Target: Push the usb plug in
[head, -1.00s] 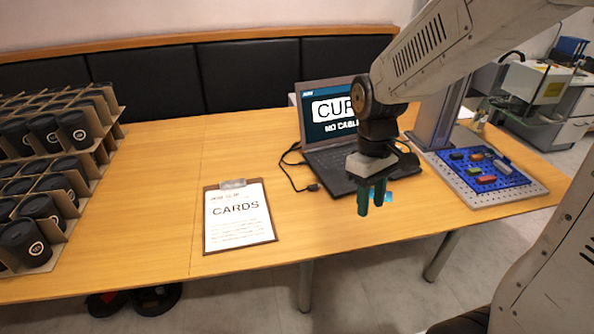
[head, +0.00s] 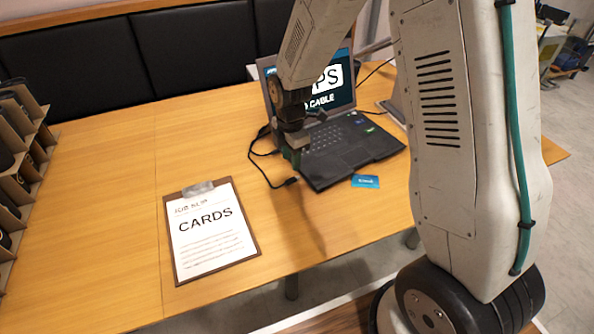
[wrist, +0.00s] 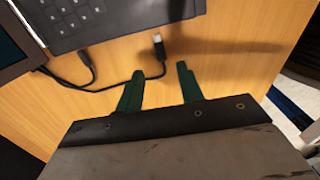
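The usb plug (head: 291,181) ends a black cable and lies loose on the table left of the laptop (head: 350,158). Its metal tip shows in the wrist view (wrist: 158,40), apart from the laptop's edge (wrist: 120,20). The laptop is open, and its partly hidden screen (head: 335,88) shows "NO CABLE". My gripper (wrist: 160,70) is open and empty in the wrist view.
A clipboard reading "CARDS" (head: 210,232) lies on the table, front left. A blue card (head: 365,181) lies by the laptop's front edge. A rack of dark cups (head: 20,150) stands at far left. The table between rack and laptop is largely clear.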

